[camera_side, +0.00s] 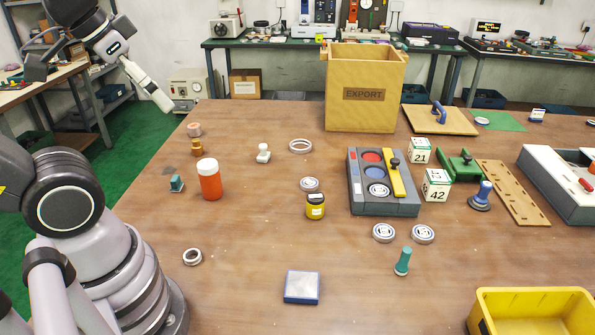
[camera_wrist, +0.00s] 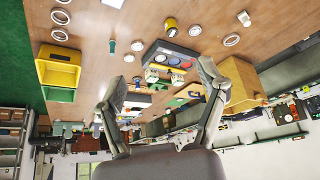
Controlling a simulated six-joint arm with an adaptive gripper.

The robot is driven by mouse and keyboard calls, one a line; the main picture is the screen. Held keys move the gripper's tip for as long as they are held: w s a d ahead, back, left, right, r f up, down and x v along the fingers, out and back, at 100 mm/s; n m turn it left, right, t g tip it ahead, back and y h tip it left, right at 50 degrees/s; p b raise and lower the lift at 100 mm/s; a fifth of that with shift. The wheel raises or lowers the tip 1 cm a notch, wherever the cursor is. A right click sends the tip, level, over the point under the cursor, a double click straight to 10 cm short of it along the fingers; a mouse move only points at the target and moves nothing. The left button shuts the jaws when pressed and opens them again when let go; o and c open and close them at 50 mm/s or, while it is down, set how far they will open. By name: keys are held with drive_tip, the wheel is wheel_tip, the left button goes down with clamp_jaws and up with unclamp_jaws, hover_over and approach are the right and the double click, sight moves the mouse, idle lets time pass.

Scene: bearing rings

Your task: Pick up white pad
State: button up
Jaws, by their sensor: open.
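A white square pad (camera_side: 302,285) with a blue rim lies flat on the front middle of the wooden table. In the wrist view the pad (camera_wrist: 113,3) is cut by the top edge. My gripper (camera_wrist: 162,74) is open and empty, with its two fingers spread apart. In the side view a pale finger of my gripper (camera_side: 148,85) hangs at the upper left, high and well apart from the pad.
A yellow bin (camera_side: 530,312) is at the front right. A yellow jar (camera_side: 315,207) and a grey tray (camera_side: 385,208) stand behind. The wood around the pad is clear.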

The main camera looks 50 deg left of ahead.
drive_tip(key=w+a+r+n, duration=0.1)
drive_tip(key=w+a, duration=0.3)
drive_tip(key=w, duration=0.8)
drive_tip(key=n+g+y, duration=0.1)
drive_tip(key=n+y, duration=0.1)
drive_tip(key=n, duration=0.2)
hover_over(261, 146)
drive_tip(key=s+d, duration=0.3)
drive_tip(key=s, duration=0.1)
wheel_tip(261, 146, down, 28)
drive_tip(key=shift+g, duration=0.3)
drive_tip(key=x, duration=0.8)
drive_tip(key=shift+a+f, duration=0.1)
drive_tip(key=shift+a, duration=0.3)
drive_tip(key=shift+x, duration=3)
drive_tip(key=shift+a, duration=0.1)
drive_tip(key=shift+c, duration=0.3)
drive_tip(key=c, duration=1.2)
